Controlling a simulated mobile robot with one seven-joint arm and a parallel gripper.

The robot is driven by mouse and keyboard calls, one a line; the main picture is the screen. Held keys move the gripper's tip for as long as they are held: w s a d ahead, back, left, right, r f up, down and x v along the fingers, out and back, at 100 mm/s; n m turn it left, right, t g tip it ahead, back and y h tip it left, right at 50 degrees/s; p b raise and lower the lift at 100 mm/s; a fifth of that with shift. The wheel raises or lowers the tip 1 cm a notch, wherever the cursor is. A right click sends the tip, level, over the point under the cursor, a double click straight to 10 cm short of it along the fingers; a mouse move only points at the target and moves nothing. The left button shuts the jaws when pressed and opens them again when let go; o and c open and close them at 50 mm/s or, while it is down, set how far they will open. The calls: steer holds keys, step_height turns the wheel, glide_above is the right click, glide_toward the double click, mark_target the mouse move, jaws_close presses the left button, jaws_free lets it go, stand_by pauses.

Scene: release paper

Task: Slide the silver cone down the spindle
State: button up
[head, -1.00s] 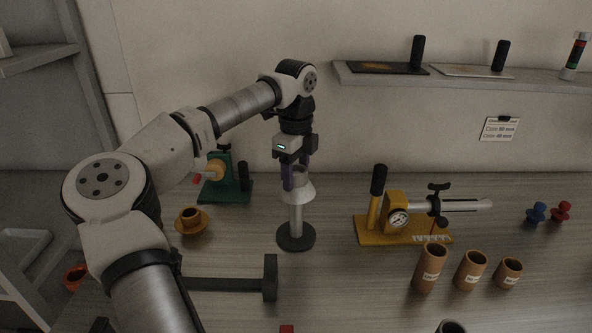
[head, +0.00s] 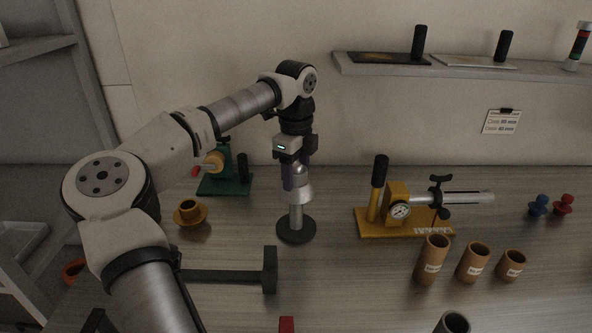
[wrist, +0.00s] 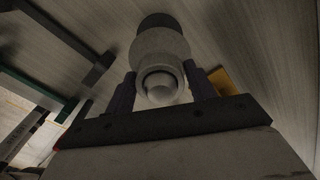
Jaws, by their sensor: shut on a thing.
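The silver cone (head: 301,193) sits around the upright spindle (head: 295,216), wide end down, above the round dark base (head: 295,232). My gripper (head: 297,182) points straight down, with its purple fingers shut on the cone's narrow upper part. In the wrist view, the fingers of my gripper (wrist: 162,88) stand on both sides of the cone (wrist: 158,45). The rounded top of the spindle (wrist: 160,86) shows inside the cone's opening. A length of bare spindle shows between the cone and the base.
A yellow press with a gauge (head: 398,212) stands to the right, and a green device (head: 225,182) behind left. A dark T-shaped bar (head: 269,270) lies in front. Several brown tubes (head: 473,262) stand front right. A shelf (head: 460,70) is on the wall.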

mark_target(296, 186)
steer(key=shift+f+b, duration=1.25)
steer(key=shift+f, duration=0.7)
steer(key=o, duration=1.6)
steer(key=shift+c, duration=0.2)
steer(key=shift+f, duration=0.1)
step_height(296, 186, up, 14)
steer(key=shift+r+b, duration=0.15)
steer(key=shift+b, duration=0.4)
steer(key=shift+s, duration=0.1)
